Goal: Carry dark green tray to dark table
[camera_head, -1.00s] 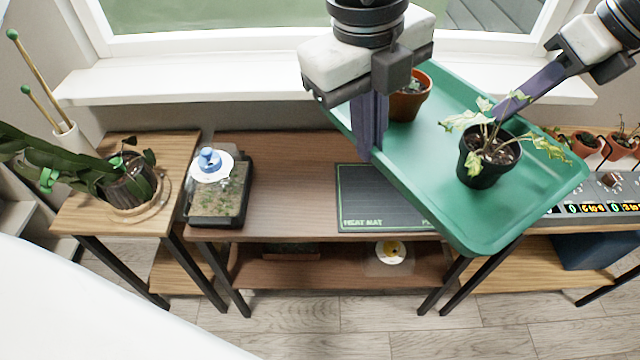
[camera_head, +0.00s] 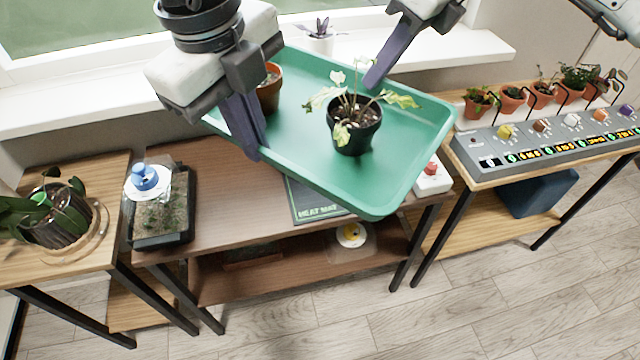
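The dark green tray (camera_head: 415,165) hangs in the air above the right part of the dark brown middle table (camera_head: 225,220) and hides part of it. It carries a black pot with a leafy plant (camera_head: 354,125) and a terracotta pot (camera_head: 269,92), partly hidden by my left gripper. My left gripper (camera_head: 246,135) is shut on the tray's left rim. My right gripper (camera_head: 374,82) is at the far right rim and appears shut on it; its fingertips are partly hidden.
A dark heat mat (camera_head: 305,200) lies under the tray. A clear-lidded propagator (camera_head: 160,215) stands at the table's left. A white device with a red knob (camera_head: 432,178) stands at its right end. A control panel (camera_head: 550,138) and small pots (camera_head: 512,98) occupy the right table.

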